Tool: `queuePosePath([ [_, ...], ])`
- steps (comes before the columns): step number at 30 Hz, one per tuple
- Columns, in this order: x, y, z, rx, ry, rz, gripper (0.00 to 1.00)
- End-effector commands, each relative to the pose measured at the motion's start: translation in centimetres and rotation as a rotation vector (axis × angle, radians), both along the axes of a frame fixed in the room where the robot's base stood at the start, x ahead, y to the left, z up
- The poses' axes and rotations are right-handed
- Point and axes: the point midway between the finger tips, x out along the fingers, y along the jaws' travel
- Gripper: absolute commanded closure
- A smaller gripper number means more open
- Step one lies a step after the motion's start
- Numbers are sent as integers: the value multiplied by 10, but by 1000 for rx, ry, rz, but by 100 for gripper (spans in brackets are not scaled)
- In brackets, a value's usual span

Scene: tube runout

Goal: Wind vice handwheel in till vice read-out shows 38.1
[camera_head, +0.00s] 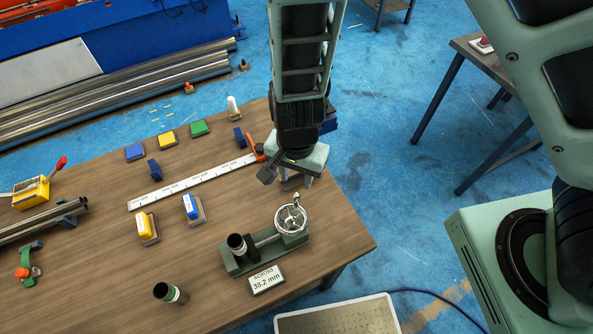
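The green vice (240,266) sits near the right front part of the wooden table. Its silver handwheel (291,219) is at the vice's right end, with a small knob standing up at the top. A short dark tube (237,244) stands upright at the vice's left end. The vice read-out (267,280), a small plate in front of the vice, reads "ACROSS 38.2 mm". My gripper (296,184) points down just behind the handwheel, apart from it in the picture. Its fingers are small and partly hidden, so I cannot tell how far apart they are.
A white ruler (190,183) lies behind. Yellow (146,227) and blue (191,207) blocks stand on small bases. Long tubes (40,221) lie at the left. The table's right edge is near the vice.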

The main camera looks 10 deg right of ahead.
Motion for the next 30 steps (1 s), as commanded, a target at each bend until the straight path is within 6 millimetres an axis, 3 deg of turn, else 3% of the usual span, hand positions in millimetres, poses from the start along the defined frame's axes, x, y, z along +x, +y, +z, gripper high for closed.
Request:
queuePosePath([
  [21,-1,0,-83,0,2,2,62],
  [30,0,0,-85,0,1,2,62],
])
